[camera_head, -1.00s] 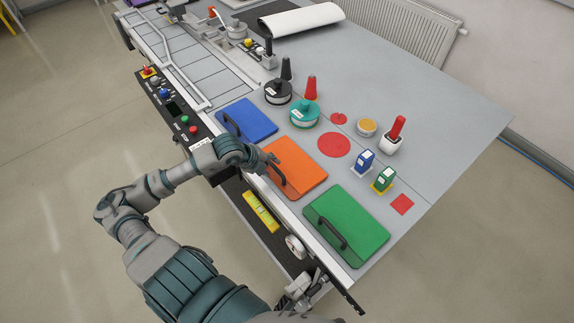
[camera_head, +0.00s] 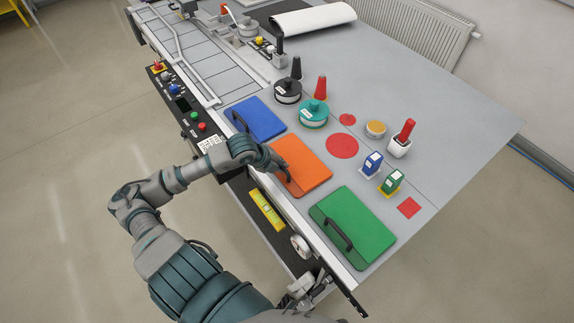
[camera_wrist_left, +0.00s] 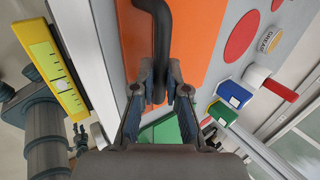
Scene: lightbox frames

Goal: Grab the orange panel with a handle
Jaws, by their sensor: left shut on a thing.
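The orange panel (camera_head: 306,164) lies flat on the grey table between the blue panel (camera_head: 259,118) and the green panel (camera_head: 362,230). Its black handle runs along the left side. My left gripper (camera_head: 284,173) is at this handle. In the left wrist view the orange panel (camera_wrist_left: 205,30) fills the top middle, and my left gripper (camera_wrist_left: 160,85) has its fingers on both sides of the black handle (camera_wrist_left: 161,50), shut on it. The gripper and wrist hide part of the handle in the head view. My right gripper is not in view.
A yellow level (camera_head: 267,210) sits on the ledge below the table edge. Blue and green small boxes (camera_head: 390,183), a red-handled stamp (camera_head: 401,140) and round tins (camera_head: 313,115) stand to the right and behind. A control panel (camera_head: 185,108) lies left.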

